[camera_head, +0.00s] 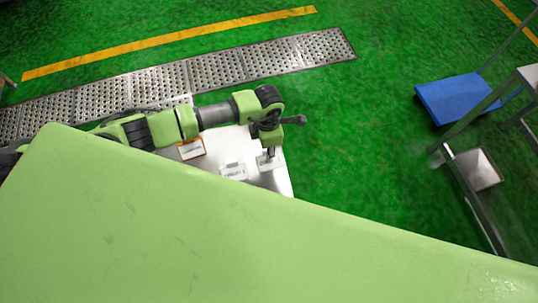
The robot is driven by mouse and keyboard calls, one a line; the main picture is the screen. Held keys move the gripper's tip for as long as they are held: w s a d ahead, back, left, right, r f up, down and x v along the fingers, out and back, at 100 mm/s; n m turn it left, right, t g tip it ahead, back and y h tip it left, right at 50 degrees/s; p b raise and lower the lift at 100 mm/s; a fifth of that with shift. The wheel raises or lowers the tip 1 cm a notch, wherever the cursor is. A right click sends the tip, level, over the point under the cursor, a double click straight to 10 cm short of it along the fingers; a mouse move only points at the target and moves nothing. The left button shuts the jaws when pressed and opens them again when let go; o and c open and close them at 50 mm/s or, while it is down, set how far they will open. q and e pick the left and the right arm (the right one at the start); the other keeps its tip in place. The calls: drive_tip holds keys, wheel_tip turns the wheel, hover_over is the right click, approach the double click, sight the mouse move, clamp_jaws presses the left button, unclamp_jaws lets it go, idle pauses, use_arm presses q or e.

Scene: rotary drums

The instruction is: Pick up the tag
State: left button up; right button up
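Three small tags lie on a silver metal surface (281,184) in the head view. One tag with an orange border (191,149) is at the left. A white tag with dark print (233,171) is in the middle. Another white tag (265,164) is at the right, partly covered by my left gripper (271,153). The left gripper points down at this right tag, at or just above it. The fingers are too small to tell whether they are open or touching the tag. My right gripper is not in view.
A large green panel, likely mine, hides the foreground and part of the metal surface. A perforated metal floor grate (215,70) runs behind. A blue platform (455,97) and a metal frame (470,195) stand at the right. Green floor between is clear.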

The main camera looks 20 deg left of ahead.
use_arm(q)
clamp_jaws()
drive_tip(key=shift+r, duration=0.15)
